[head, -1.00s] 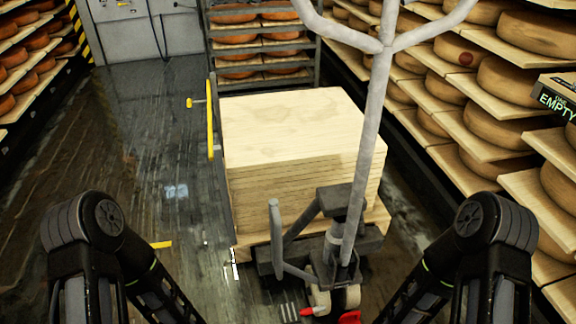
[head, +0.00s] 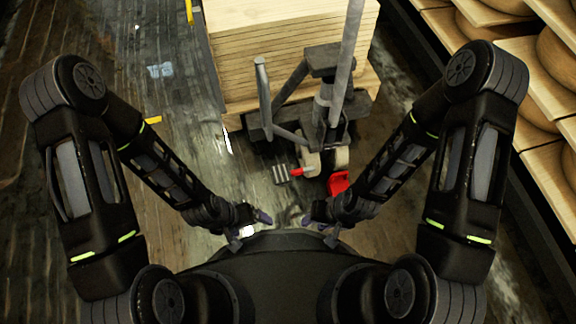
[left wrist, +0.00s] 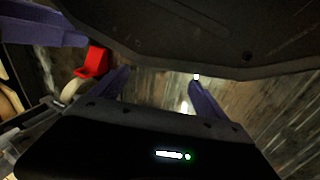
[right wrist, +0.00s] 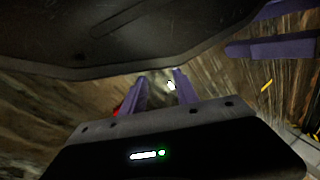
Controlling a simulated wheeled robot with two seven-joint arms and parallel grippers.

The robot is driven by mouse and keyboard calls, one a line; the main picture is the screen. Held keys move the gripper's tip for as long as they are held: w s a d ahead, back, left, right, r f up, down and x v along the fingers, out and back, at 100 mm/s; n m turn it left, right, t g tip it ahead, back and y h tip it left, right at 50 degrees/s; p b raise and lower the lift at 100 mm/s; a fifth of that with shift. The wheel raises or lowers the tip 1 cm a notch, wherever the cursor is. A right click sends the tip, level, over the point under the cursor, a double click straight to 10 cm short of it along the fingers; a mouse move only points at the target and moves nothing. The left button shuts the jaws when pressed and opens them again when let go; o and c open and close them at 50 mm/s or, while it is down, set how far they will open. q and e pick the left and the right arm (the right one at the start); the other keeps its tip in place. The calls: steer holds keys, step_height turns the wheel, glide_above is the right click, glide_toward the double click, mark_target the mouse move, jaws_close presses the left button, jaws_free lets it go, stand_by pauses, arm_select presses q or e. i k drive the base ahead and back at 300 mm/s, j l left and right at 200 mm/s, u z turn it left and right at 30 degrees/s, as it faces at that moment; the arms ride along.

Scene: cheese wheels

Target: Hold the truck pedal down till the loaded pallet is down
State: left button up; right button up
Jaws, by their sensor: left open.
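The pallet truck (head: 322,62) stands in front of me with its handle rising out of the top of the head view. A red pedal (head: 339,183) sits low at its near end, and it also shows in the left wrist view (left wrist: 92,62). A smaller grey ribbed pedal (head: 281,174) with a red arm is left of it. The pallet's load is a stack of pale boards (head: 250,65); its height off the floor is unclear. My left gripper (head: 252,224) and right gripper (head: 316,226) are open and empty, close together near my body, apart from both pedals.
Cheese shelves (head: 550,165) run along the right side. The wooden floor (head: 175,110) left of the truck is open. A yellow floor mark (head: 152,120) lies there. The truck's upright grey bar (head: 264,95) stands beside the handle post.

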mark_target(282, 175)
steer(key=u, duration=1.65)
steer(key=k+j, duration=0.2)
steer(key=k, duration=0.25)
steer(key=k+j, duration=0.15)
steer(key=k, duration=0.3)
